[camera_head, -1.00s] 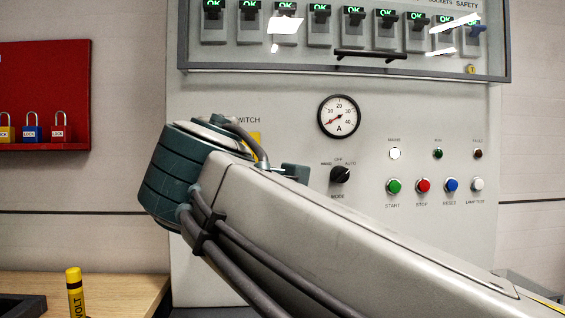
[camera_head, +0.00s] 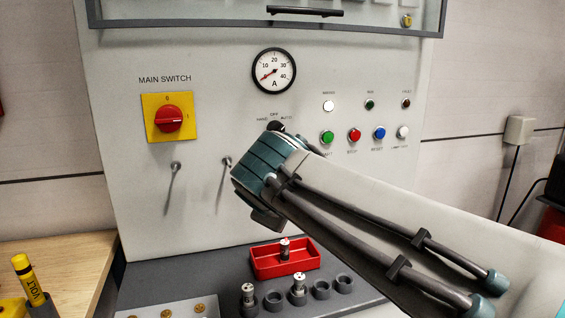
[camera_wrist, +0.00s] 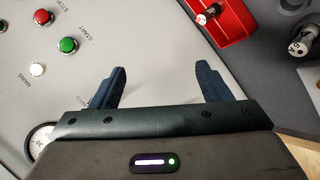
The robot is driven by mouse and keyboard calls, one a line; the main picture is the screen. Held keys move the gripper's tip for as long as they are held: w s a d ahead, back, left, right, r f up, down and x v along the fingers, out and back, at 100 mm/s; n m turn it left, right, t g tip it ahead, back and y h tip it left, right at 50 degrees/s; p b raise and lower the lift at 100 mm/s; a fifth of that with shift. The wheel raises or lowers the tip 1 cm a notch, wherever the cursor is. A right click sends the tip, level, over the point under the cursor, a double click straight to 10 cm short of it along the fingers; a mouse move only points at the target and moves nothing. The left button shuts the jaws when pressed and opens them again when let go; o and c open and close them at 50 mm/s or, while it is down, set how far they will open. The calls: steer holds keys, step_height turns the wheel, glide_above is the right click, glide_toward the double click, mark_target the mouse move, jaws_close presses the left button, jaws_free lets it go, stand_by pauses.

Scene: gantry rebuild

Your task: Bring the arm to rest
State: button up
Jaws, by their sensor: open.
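My arm (camera_head: 400,225) reaches in from the lower right in the head view, its wrist in front of the grey control panel (camera_head: 215,75). The fingers are hidden there behind the wrist. In the wrist view my gripper (camera_wrist: 160,88) has its two dark fingers wide apart with nothing between them. The panel face lies beyond them, with the green START button (camera_wrist: 68,45) and the red STOP button (camera_wrist: 43,17) to the left. I cannot tell how far the fingers are from the panel.
A red tray (camera_head: 285,262) holding a metal cylinder stands on the grey shelf (camera_head: 150,290), with several round holders in front. The main switch (camera_head: 168,118) and two pegs are on the panel. A wooden table (camera_head: 60,265) with a yellow tester (camera_head: 35,285) stands left.

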steer(key=s+d+f+m+g+p, duration=0.4)
steer(key=s+d+f+m+p, duration=0.1)
steer(key=s+d+m+p, duration=0.1)
steer(key=s+d+f+m+g+y+p, duration=0.1)
steer(key=s+d+f+m+g+p, duration=0.3)
steer(key=s+d, duration=0.4)
steer(key=shift+s+d+f+m+p, duration=0.15)
steer(key=shift+s+f+m+p, duration=0.4)
steer(key=shift+m+p, duration=0.45)
steer(key=shift+r, duration=0.1)
